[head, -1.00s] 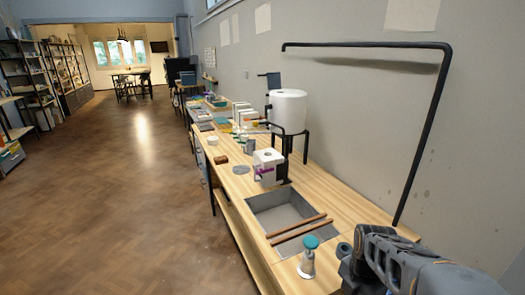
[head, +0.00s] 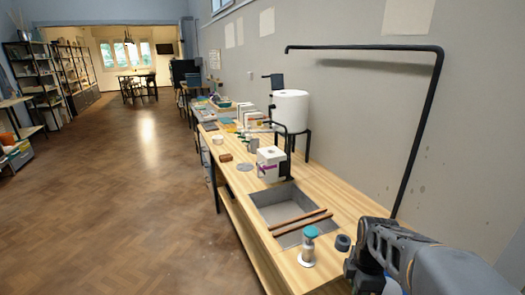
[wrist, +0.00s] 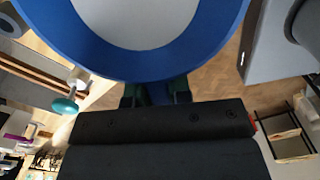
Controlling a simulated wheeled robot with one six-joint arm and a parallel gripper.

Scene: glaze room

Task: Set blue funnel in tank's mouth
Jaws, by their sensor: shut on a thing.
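The blue funnel (wrist: 150,66) fills the top of the wrist view, its broad blue rim and pale inside close to the camera. My gripper (wrist: 156,93) is shut on it at the rim's near edge; the fingertips are partly hidden. In the head view my arm reaches in from the lower right, and only a little blue shows under it at the bottom edge. A white cylindrical tank (head: 290,108) stands on black legs on the bench. A white box-shaped container (head: 271,165) with a round dark opening on top stands nearer. Which one is the task's tank is unclear.
The wooden bench (head: 349,196) runs along the right wall, with a sunken basin (head: 284,207) crossed by two wooden bars. A black pipe frame (head: 418,130) rises by the wall. The floor at left is clear.

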